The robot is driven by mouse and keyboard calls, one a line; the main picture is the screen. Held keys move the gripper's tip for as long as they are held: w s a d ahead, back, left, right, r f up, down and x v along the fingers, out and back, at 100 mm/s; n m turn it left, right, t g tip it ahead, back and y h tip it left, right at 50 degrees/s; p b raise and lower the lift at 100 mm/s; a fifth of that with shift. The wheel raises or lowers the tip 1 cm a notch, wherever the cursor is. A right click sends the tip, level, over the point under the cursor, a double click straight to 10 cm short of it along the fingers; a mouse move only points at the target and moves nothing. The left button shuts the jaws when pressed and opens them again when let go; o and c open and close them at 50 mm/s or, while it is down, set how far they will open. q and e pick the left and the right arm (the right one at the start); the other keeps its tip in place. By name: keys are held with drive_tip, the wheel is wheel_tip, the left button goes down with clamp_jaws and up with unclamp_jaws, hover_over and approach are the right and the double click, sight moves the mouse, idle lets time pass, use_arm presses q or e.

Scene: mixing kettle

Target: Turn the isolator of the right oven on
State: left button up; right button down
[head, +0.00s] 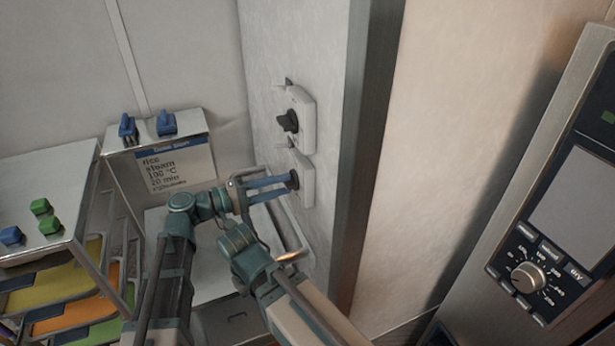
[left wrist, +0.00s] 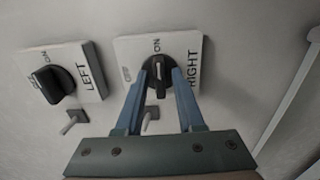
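The right oven's isolator is the lower white switch plate (head: 305,176) on the wall in the head view. In the left wrist view its plate (left wrist: 128,50) reads RIGHT and ON, and its black knob (left wrist: 159,88) has its white mark pointing toward ON. My left gripper (head: 289,181) is at this knob; its two blue fingers (left wrist: 162,78) lie on either side of the knob's handle, apparently closed on it. The left isolator (head: 303,112) is above it, with its black knob (left wrist: 53,84) turned toward its OFF side.
A metal corner post (head: 360,130) stands right of the isolators, and an oven control panel (head: 540,250) is at the far right. A steel box with a recipe label (head: 172,168) and blue clips stands behind my arm. A rack with coloured trays (head: 60,290) is at left.

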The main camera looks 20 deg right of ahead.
use_arm(q)
drive_tip(key=shift+o, duration=0.8)
drive_tip(key=a, duration=0.7)
drive_tip(key=shift+s, duration=0.15)
